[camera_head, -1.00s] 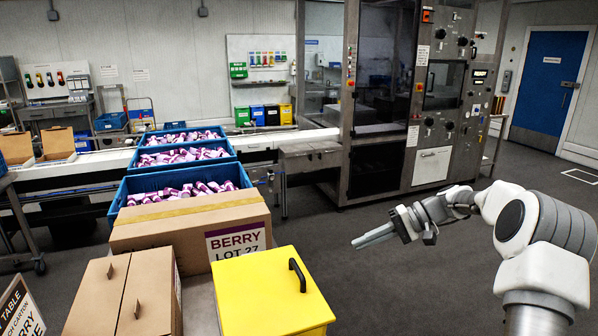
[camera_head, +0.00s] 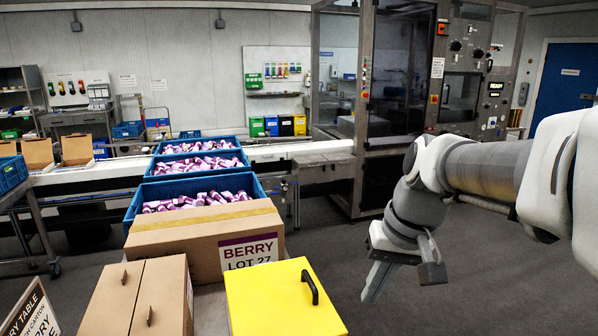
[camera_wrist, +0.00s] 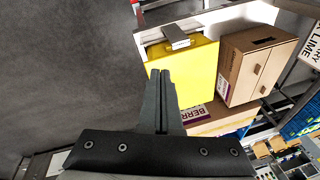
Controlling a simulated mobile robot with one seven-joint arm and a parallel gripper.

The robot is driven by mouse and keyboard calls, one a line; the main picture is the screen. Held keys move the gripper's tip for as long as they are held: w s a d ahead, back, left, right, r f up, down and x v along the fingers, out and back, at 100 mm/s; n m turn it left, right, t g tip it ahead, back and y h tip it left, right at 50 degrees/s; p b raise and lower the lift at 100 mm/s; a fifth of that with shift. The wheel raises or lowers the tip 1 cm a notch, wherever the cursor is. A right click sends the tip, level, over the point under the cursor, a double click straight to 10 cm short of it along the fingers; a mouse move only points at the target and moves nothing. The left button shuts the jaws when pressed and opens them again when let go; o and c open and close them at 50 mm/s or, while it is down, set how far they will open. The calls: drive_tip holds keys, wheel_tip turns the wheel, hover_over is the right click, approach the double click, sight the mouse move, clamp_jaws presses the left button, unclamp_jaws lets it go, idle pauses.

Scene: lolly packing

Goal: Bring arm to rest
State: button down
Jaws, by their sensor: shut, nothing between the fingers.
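My gripper (camera_head: 377,281) hangs at the right of the head view, pointing down, with its fingers together and nothing held. It is right of the yellow box and apart from it, above open floor. My arm reaches in from the right edge, bent at the elbow. In the wrist view the shut fingers of my gripper (camera_wrist: 161,76) show in the middle, in front of the yellow box's near side.
A yellow box (camera_head: 275,305) with a black handle stands beside a brown carton (camera_head: 130,300) and a BERRY LOT 27 carton (camera_head: 190,243). Blue crates (camera_head: 128,212) of purple-wrapped lollies line up behind. A steel machine (camera_head: 450,70) stands behind my arm. Grey floor lies clear around the gripper.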

drive_tip(key=s+d+f+t+h, duration=0.1)
drive_tip(key=s+d+t+h, duration=0.1)
drive_tip(key=s, duration=1)
drive_tip(key=shift+d+f+t, duration=0.15)
drive_tip(key=shift+d+t, duration=0.05)
drive_tip(key=shift+t, duration=0.6)
